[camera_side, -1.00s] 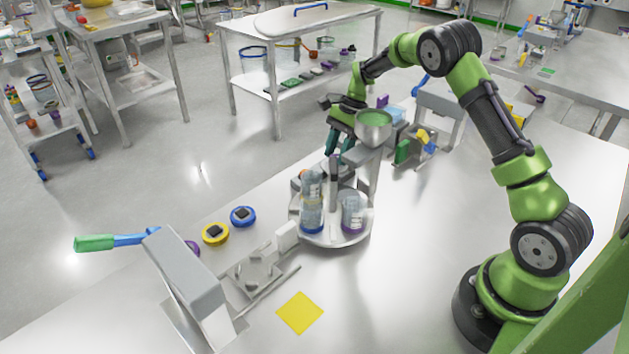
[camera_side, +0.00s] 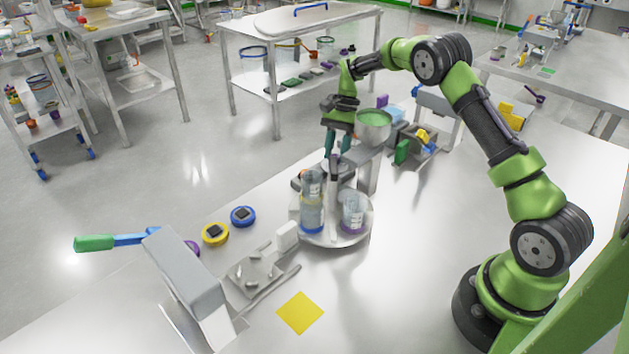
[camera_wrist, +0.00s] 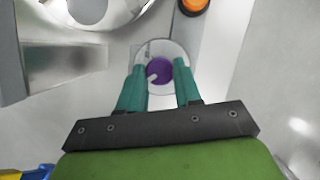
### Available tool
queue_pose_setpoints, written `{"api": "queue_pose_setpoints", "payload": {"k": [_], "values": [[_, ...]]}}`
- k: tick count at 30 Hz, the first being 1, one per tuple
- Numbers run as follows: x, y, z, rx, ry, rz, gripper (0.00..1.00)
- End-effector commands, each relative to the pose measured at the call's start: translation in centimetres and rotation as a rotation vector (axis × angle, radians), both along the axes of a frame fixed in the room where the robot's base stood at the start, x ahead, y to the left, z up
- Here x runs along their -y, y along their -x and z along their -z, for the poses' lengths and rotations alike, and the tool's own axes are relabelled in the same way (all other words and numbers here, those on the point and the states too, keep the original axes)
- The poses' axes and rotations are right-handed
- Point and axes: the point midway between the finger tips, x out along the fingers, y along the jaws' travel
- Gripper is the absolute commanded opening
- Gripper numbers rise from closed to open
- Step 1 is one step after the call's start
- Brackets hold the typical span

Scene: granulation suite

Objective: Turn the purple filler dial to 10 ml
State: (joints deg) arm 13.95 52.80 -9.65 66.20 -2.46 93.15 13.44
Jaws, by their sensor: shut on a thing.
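The purple filler dial (camera_wrist: 158,74) shows in the wrist view as a purple disc with a pale pointer, on a round whitish plate (camera_wrist: 172,50). The pointer is directed to the lower left. My gripper (camera_wrist: 160,76) has its two teal fingers on either side of the dial and is shut on it. In the side view my gripper (camera_side: 336,152) points down at the back of the filler, beside its column (camera_side: 368,170) and the funnel with green content (camera_side: 374,120). The dial is hidden there, and I cannot read any scale marks.
An orange button (camera_wrist: 193,5) is near the dial. A yellow puck (camera_side: 215,234), a blue puck (camera_side: 243,216) and a grey press (camera_side: 185,275) with a green-tipped lever lie to the left.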

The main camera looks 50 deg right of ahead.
Motion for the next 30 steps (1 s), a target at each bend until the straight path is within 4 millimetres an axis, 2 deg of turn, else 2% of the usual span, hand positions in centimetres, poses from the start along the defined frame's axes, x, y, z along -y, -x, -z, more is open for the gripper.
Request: {"api": "queue_pose_setpoints", "payload": {"k": [1, 6, 17, 20, 30], "values": [[0.0, 0.0, -0.1, 0.002, 0.001, -0.001, 0.37], [0.0, 0.0, -0.1, 0.001, 0.0, 0.0, 0.59], [0.3, -0.1, -0.6, 0.001, 0.001, 0.003, 0.59], [0.8, -0.3, -1.9, 0.003, 0.001, 0.003, 0.59], [3.7, -1.3, -9.1, 0.004, 0.003, 0.002, 0.59]]}}
